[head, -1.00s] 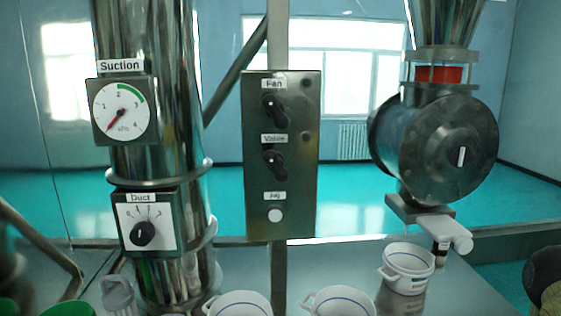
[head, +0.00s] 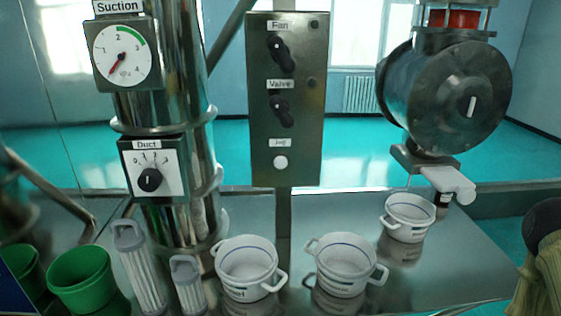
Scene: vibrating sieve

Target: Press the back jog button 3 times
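A white round jog button (head: 281,162) sits low on a dark metal control panel (head: 262,110), under a small label reading "Jog". It is the only jog button in view. Above it on the same panel are a black valve knob (head: 281,110) and a black fan knob (head: 282,54). Nothing covers or touches the button. I cannot tell from this view whether it is pressed in. My gripper is not in view.
Left of the panel stands a shiny metal duct with a suction gauge (head: 122,55) and a duct dial (head: 151,172). A dark drum machine (head: 455,95) is at right. White pots (head: 247,268), filter cartridges (head: 139,266) and a green bucket (head: 82,277) stand on the metal table (head: 440,285).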

